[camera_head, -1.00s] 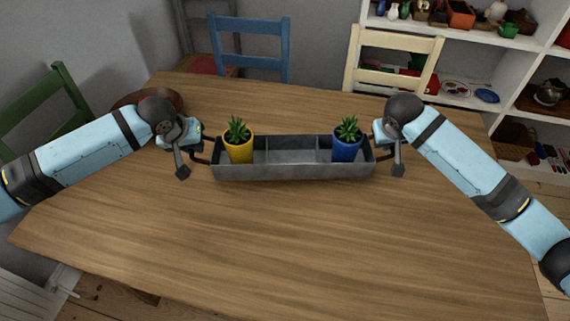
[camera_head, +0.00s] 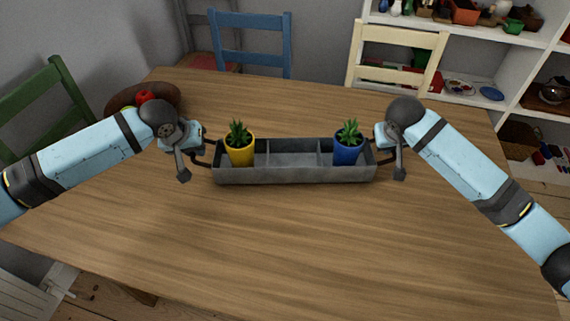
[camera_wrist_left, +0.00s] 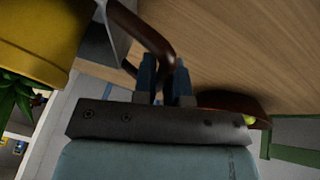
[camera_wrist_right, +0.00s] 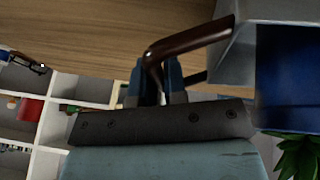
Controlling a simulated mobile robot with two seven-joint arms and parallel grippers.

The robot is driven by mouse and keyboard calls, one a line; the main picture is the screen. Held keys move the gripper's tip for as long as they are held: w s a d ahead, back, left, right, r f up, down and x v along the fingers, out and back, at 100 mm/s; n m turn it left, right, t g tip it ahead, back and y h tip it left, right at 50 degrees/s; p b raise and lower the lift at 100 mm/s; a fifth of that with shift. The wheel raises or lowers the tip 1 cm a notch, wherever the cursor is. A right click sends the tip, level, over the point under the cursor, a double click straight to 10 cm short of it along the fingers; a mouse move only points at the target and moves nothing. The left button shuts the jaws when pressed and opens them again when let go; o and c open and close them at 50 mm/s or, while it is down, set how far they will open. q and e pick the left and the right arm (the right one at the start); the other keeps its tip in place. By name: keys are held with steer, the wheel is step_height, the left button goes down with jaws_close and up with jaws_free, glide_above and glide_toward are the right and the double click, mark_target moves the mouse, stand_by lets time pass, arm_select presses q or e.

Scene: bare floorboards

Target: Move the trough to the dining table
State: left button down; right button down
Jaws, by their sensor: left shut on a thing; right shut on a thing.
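The grey metal trough (camera_head: 294,175) is level over the wooden dining table (camera_head: 290,240); I cannot tell whether it touches the top. A yellow pot with a plant (camera_head: 240,152) stands in its left compartment and a blue pot with a plant (camera_head: 347,150) in its right one; the middle compartment is empty. My left gripper (camera_head: 200,150) is shut on the trough's left handle, a dark brown bar (camera_wrist_left: 150,40) in the left wrist view. My right gripper (camera_head: 385,152) is shut on the right handle (camera_wrist_right: 190,40), seen in the right wrist view.
A brown bowl (camera_head: 118,101) with fruit stands at the table's back left, close to my left arm. A green chair (camera_head: 55,100), a blue chair (camera_head: 250,45) and a cream chair (camera_head: 395,55) surround the table. White shelves (camera_head: 545,45) stand at the back right. The front tabletop is clear.

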arm_select(q)
steer(key=shift+f+b, duration=0.45)
steer(key=shift+f, duration=0.15)
arm_select(e)
steer(key=shift+f, duration=0.65)
arm_select(q)
steer(key=c, duration=1.2)
jaws_free()
arm_select(e)
steer(key=c, duration=1.2)
jaws_free()
steer(key=shift+r, duration=0.1)
arm_select(q)
steer(key=shift+o, duration=0.2)
steer(key=shift+r, duration=0.1)
arm_select(e)
steer(key=shift+o, duration=0.2)
arm_select(q)
steer(key=v, duration=1.2)
arm_select(e)
steer(key=v, duration=1.2)
